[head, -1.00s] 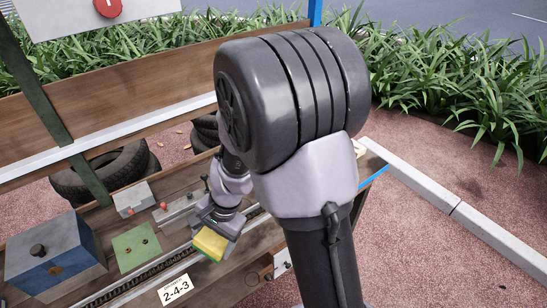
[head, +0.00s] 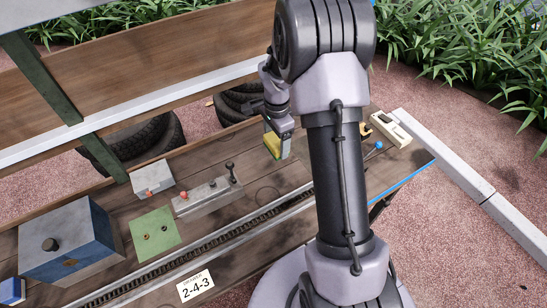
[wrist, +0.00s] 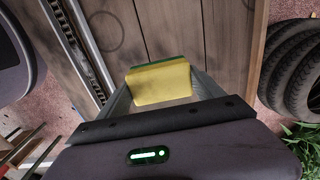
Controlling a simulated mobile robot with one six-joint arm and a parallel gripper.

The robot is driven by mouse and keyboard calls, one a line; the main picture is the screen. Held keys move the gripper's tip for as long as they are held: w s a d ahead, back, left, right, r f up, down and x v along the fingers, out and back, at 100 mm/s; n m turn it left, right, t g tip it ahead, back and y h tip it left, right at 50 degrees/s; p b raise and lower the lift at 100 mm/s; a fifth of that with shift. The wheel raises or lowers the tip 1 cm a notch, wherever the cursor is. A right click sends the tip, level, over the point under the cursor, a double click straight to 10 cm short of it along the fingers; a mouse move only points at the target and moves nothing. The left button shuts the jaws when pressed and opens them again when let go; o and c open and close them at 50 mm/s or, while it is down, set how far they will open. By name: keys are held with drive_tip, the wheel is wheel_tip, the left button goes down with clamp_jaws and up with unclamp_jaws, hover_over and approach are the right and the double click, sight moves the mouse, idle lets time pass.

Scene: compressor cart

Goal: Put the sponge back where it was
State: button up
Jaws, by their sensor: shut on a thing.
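The sponge is yellow with a green layer. It shows between the jaws in the wrist view (wrist: 160,86) and below my wrist in the head view (head: 272,146). My gripper (head: 277,140) is shut on it, with a finger on either side in the wrist view (wrist: 162,92). My gripper is over the wooden cart top (head: 330,190), right of the grey block with the black lever. I cannot tell how far the sponge is above the wood. A dark ring mark (wrist: 102,32) shows on the boards, and also in the head view.
A grey block with a lever (head: 206,197), a green plate (head: 155,234), a small grey box (head: 152,178) and a blue box (head: 70,245) stand at left. A cream object (head: 390,128) lies at the right end. A chain channel (head: 240,222) runs along the front.

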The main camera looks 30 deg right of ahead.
sight(276, 140)
wheel_tip(276, 140, down, 8)
drive_tip(key=b, duration=0.2)
drive_tip(key=shift+s+f+b, duration=0.1)
drive_tip(key=shift+f+b, duration=0.15)
drive_tip(key=shift+b, duration=0.1)
drive_tip(key=o, duration=1.2)
drive_tip(key=shift+r, duration=0.1)
wheel_tip(276, 140, up, 12)
drive_tip(key=p, duration=0.4)
drive_tip(key=shift+r+p, duration=0.15)
drive_tip(key=shift+p, duration=0.2)
drive_tip(key=s+a+r+n+t, duration=0.25)
drive_tip(key=s+a+r, duration=0.3)
drive_tip(key=r, duration=0.35)
drive_tip(key=s+a+r+n+t, duration=0.1)
drive_tip(key=s+a+r+n, duration=0.4)
drive_tip(key=r, duration=0.5)
drive_tip(key=s+a+r+n+t+y, duration=0.2)
drive_tip(key=s+a+n, duration=0.3)
drive_tip(key=s, duration=0.7)
drive_tip(key=shift+s+a+r+n, duration=0.35)
drive_tip(key=shift+a+r, duration=0.05)
drive_tip(key=shift+a, duration=0.85)
